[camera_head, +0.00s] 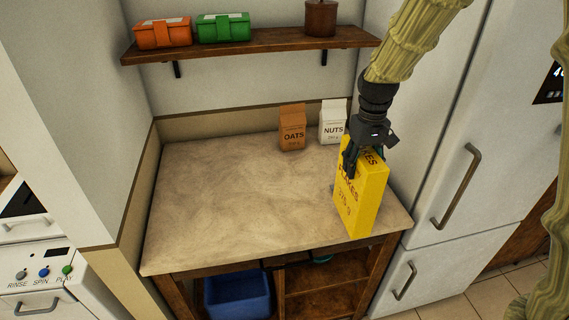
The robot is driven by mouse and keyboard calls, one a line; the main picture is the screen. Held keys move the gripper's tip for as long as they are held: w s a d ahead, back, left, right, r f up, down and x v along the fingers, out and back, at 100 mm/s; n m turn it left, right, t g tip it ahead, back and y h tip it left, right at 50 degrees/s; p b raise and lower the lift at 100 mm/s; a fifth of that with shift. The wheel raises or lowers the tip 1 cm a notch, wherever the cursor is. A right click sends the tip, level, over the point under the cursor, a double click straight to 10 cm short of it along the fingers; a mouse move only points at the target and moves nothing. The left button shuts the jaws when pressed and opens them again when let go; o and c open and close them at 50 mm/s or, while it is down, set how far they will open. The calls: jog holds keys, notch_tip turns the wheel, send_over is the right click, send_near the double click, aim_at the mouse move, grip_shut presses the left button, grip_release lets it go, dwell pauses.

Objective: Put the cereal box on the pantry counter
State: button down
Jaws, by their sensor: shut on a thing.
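The cereal box (361,196) is yellow with dark lettering. It stands roughly upright at the right front part of the pantry counter (215,195). I cannot tell whether its base touches the counter top or hangs just above it. My gripper (352,163) comes down from the upper right and is shut on the upper part of the box. The fingers cover part of the lettering, and the far finger is mostly hidden.
An orange oats carton (292,128) and a white nuts carton (333,121) stand at the counter's back. A wall shelf (250,46) hangs above. A fridge (445,150) stands close on the right. The counter's left and middle are clear. A blue bin (238,294) sits below.

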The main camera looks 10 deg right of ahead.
jog(key=w+a+f+p, duration=0.2)
jog(key=w+a+p, duration=0.2)
jog(key=w, duration=0.2)
jog(key=w+a+f+p, duration=0.2)
jog(key=w+a+p, duration=0.2)
jog(key=w, duration=0.3)
jog(key=shift+f, duration=0.4)
jog(key=c, duration=0.6)
grip_release()
jog(key=shift+o, duration=0.2)
jog(key=shift+w+r, duration=0.1)
jog(key=shift+r, duration=0.15)
notch_tip(320, 180, up, 12)
jog(key=b, duration=0.5)
jog(key=shift+f, duration=0.1)
